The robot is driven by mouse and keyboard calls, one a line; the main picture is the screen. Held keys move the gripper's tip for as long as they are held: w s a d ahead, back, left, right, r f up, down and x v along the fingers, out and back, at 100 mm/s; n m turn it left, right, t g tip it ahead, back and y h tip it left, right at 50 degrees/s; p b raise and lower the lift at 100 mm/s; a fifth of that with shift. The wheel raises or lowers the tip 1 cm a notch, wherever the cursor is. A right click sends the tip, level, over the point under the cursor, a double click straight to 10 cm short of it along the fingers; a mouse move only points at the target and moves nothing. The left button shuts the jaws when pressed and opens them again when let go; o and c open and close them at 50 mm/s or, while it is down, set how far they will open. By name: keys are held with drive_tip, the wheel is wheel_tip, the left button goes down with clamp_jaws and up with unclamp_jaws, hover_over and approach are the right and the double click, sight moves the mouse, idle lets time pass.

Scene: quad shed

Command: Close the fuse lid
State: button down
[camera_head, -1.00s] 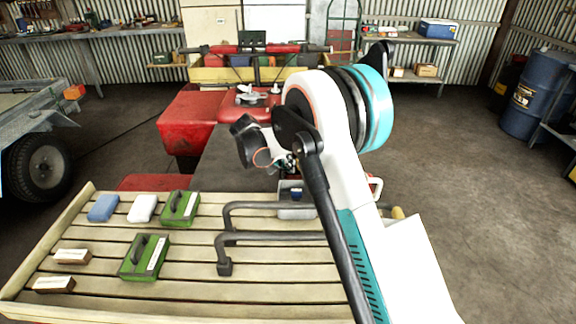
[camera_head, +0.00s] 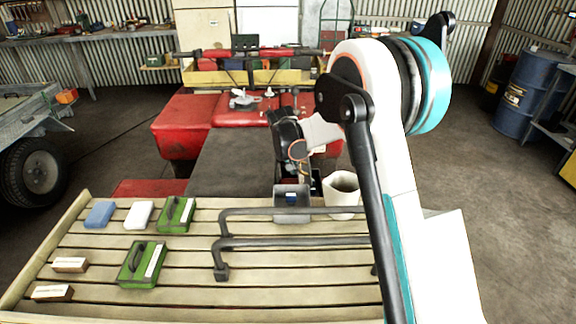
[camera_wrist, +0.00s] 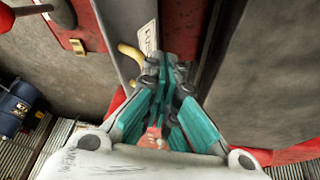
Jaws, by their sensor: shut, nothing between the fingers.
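A small grey open-topped box (camera_head: 291,215) with a dark blue piece inside stands at the back edge of the slatted rack in the head view; it looks like the fuse box. I cannot clearly make out its lid, which may be hidden by my wrist. My gripper (camera_wrist: 165,62) is shut and empty in the wrist view, its teal fingers together. Its tips are over or against a grey panel (camera_wrist: 130,20) with a white label; contact cannot be told. A curved yellow piece (camera_wrist: 130,52) lies just left of the tips. In the head view the fingertips are hidden.
The slatted rack (camera_head: 110,258) carries green blocks (camera_head: 140,263), a blue block (camera_head: 99,214) and dark bars (camera_head: 290,241). A white cup-like container (camera_head: 341,188) stands right of the grey box. The red quad (camera_head: 182,122) is behind.

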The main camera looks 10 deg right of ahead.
sight(309, 169)
drive_tip(key=shift+s+d+r+y, duration=0.1)
drive_tip(key=shift+d+y, duration=0.3)
drive_tip(key=shift+d, duration=0.15)
drive_tip(key=shift+s+d+r+y, duration=0.1)
drive_tip(key=shift+d+y, duration=0.3)
drive_tip(key=shift+d, duration=0.15)
drive_tip(key=d, duration=0.3)
drive_tip(key=shift+s+f, duration=0.3)
drive_tip(key=shift+f, duration=0.05)
drive_tip(key=shift+s+d+f+b, duration=0.15)
drive_tip(key=shift+d+f, duration=0.25)
drive_tip(key=shift+d, duration=0.4)
drive_tip(key=shift+s+d+f+b, duration=0.15)
drive_tip(key=shift+d+f, duration=0.25)
drive_tip(key=shift+d, duration=0.35)
